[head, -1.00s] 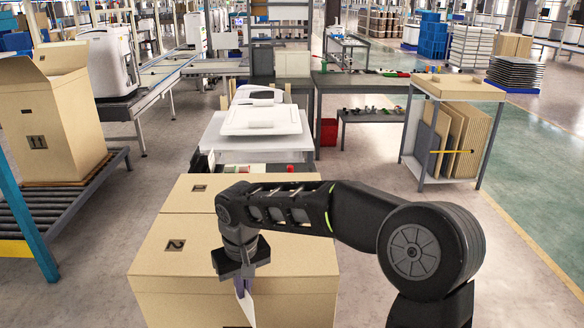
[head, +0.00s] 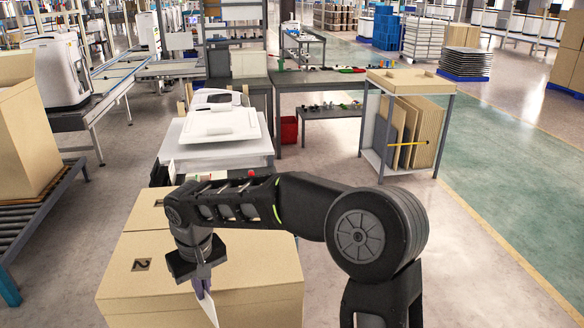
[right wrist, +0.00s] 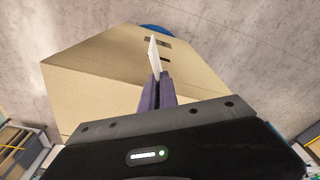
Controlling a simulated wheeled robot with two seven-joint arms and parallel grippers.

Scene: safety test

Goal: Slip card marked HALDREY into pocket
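A thin white card (head: 210,312) hangs edge-down from my right gripper (head: 202,287), whose purple fingers are closed around its upper end. In the right wrist view the card (right wrist: 153,54) sticks out past the fingertips (right wrist: 158,88), nearly edge-on. No lettering on it is readable. The gripper is in front of a large cardboard box (head: 255,268) in the head view; the box (right wrist: 95,78) also lies beyond the card in the right wrist view. I cannot tell whether card and box touch. No pocket is clearly recognisable. My left gripper is out of view.
Behind the box is a stand with a white lidded machine (head: 222,124). A cart (head: 407,125) with cardboard sheets stands to the right. An open carton (head: 25,130) rests on a roller conveyor at left. The floor (head: 490,270) at right is clear.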

